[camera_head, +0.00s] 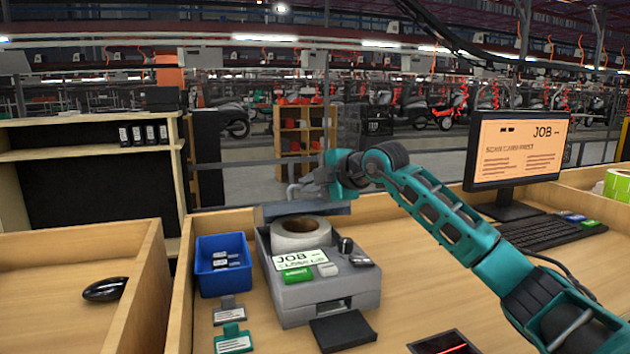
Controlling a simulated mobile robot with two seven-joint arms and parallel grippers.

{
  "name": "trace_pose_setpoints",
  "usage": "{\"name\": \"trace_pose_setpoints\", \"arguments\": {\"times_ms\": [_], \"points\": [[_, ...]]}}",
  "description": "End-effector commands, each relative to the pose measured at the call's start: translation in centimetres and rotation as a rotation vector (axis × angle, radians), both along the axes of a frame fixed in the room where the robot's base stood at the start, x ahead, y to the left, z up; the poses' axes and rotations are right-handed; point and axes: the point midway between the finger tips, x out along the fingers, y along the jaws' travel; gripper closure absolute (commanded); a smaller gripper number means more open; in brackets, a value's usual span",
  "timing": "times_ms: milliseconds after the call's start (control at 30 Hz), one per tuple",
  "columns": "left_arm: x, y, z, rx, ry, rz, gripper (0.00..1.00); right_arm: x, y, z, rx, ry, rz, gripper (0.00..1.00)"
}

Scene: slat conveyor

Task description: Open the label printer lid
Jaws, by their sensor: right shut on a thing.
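The grey label printer (325,300) stands on the wooden bench in the middle of the view. Its lid (318,211) is raised at the back, and a white label roll (300,233) shows in the open bay. A white panel reading "JOB" (300,260) is on its top, with a green button (297,275). My right gripper (294,192), at the end of the teal arm from the right, is shut on the lid at its upper edge. The fingertips are small, and their exact contact is hard to make out. My left gripper is not in view.
A blue bin (222,264) stands left of the printer, with two tags in front. A monitor (517,150) and keyboard (550,229) are at the right. A dark pad (342,331) lies before the printer. Wooden side walls bound the bench.

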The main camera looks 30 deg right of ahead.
Motion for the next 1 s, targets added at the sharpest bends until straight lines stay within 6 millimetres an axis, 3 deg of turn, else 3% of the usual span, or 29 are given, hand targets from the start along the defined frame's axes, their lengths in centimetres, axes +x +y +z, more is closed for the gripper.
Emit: {"name": "trace_pose_setpoints", "arguments": {"times_ms": [33, 333, 967, 1000], "points": [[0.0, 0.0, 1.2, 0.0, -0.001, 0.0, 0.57, 0.5, -0.2, 1.3, 0.002, -0.007, -0.002, 1.0], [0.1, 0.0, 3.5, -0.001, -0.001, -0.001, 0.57, 2.8, -0.8, 3.1, 0.0, -0.009, -0.001, 1.0], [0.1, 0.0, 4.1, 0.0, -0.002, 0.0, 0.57, 3.6, -1.1, 3.5, -0.001, -0.013, -0.002, 1.0], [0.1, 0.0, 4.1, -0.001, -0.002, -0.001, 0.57, 3.6, -1.1, 3.5, -0.001, -0.013, -0.002, 0.86]]}}
